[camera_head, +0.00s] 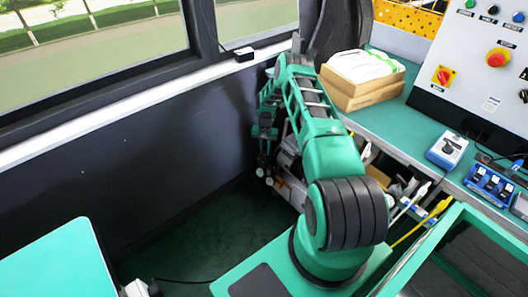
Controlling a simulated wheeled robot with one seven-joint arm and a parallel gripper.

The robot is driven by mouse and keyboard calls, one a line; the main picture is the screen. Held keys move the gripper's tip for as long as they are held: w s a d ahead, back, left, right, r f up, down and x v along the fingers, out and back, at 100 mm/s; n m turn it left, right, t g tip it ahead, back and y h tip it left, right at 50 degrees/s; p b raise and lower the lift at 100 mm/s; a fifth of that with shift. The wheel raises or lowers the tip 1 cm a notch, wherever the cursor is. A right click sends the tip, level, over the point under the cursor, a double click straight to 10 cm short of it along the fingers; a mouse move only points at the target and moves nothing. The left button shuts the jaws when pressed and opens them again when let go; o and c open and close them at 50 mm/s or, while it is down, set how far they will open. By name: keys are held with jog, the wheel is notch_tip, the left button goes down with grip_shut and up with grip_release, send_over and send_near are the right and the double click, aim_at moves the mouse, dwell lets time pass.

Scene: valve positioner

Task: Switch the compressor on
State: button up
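My green arm rises in the middle of the camera_head view and bends down on its far side. My gripper (264,162) points down there, small and dark, in front of the dark wall; whether its fingers are open or shut is too small to tell. A grey and white machine (289,172), which looks like the compressor, stands on the floor below the bench, just right of my gripper. My arm hides much of it, and I cannot make out its switch. I cannot tell whether my gripper touches it.
A green bench (395,120) runs along the right, with cardboard trays (362,78), a blue-and-white box (447,149) and a control panel (480,60) with buttons and red-yellow knobs. Cables hang below the bench.

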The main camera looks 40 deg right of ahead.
grip_shut()
jog(key=shift+m, duration=0.4)
jog(key=m, duration=0.3)
jog(key=shift+w+a+m, duration=0.1)
jog(key=shift+m, duration=1.5)
jog(key=shift+r, duration=0.1)
jog(key=shift+o, duration=2)
grip_release()
